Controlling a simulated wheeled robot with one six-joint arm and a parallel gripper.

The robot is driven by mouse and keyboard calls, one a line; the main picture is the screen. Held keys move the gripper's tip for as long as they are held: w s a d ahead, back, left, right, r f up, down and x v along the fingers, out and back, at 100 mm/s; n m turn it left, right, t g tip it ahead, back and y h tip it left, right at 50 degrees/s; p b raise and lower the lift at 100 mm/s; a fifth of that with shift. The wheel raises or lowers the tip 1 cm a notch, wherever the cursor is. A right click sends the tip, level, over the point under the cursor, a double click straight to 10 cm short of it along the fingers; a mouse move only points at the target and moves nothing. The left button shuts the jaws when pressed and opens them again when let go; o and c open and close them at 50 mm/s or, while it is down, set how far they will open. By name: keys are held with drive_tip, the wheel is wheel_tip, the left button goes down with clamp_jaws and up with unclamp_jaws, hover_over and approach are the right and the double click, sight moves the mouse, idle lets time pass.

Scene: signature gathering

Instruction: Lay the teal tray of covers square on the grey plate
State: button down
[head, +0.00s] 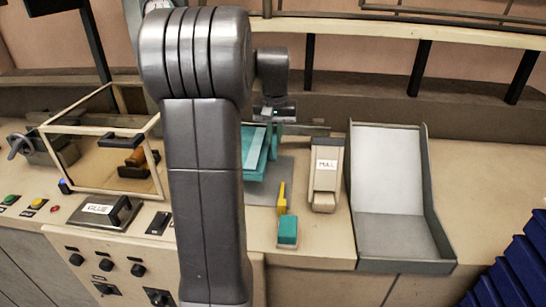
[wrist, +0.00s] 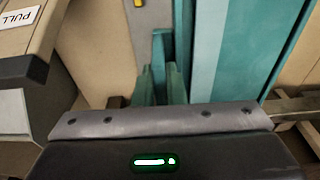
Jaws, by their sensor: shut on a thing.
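The teal tray (head: 256,172) shows in the head view just right of my arm, with pale covers (head: 254,140) in it. My arm hides its left part. My gripper (head: 270,126) is shut on the tray at its far right side. In the wrist view the tray (wrist: 232,50) stretches along the right, and its held part is at the middle, just beyond the gripper body. The grey plate (head: 286,172) lies on the bench under and right of the tray. The wrist view shows a strip of the plate (wrist: 154,25). I cannot tell whether the tray touches it.
A yellow piece (head: 282,198) and a teal block (head: 287,230) stand at the plate's front. A PULL-labelled unit (head: 325,178) and a grey chute (head: 392,232) stand to the right. A clear framed box (head: 100,150) and a GLUE unit (head: 104,214) are on the left.

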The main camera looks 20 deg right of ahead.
sight(275, 157)
wheel_tip(275, 157, down, 7)
drive_tip(key=shift+f, duration=0.3)
drive_tip(key=c, duration=1.5)
unclamp_jaws()
drive_tip(key=r, duration=0.4)
drive_tip(key=s+r, duration=0.1)
drive_tip(key=r, duration=0.7)
drive_tip(key=shift+s+a, duration=0.2)
drive_tip(key=shift+a, duration=0.1)
